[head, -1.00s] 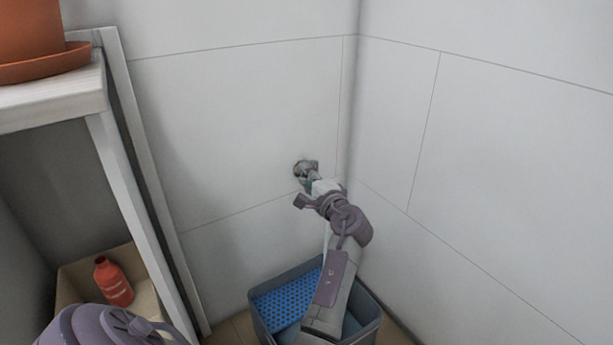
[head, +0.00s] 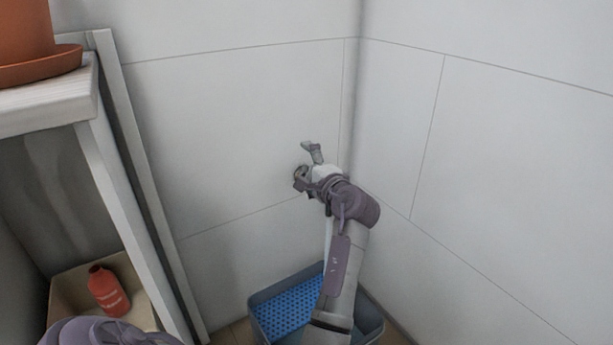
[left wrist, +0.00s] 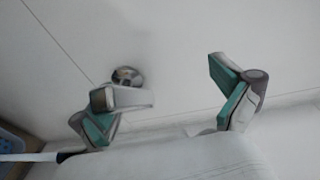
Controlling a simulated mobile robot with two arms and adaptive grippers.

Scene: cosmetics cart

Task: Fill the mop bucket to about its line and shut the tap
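The small metal tap (head: 299,173) is on the back wall near the corner, mostly hidden by my left gripper (head: 308,168). In the left wrist view its round wall flange (left wrist: 127,76) shows between the open fingers of my left gripper (left wrist: 165,106), nearer the left finger. A grey tap part partly overlaps that finger; contact cannot be told. The grey mop bucket (head: 262,328) with a blue perforated insert (head: 290,307) stands below, partly behind my arm. Its line and water level are not visible. A pale strip beside my arm may be water. My right gripper is out of view.
A white shelf (head: 50,95) stands at the left with a terracotta pot (head: 25,30) on top. A red bottle (head: 108,291) is in a beige bin (head: 72,285) below. Plain walls meet close behind and right of the tap.

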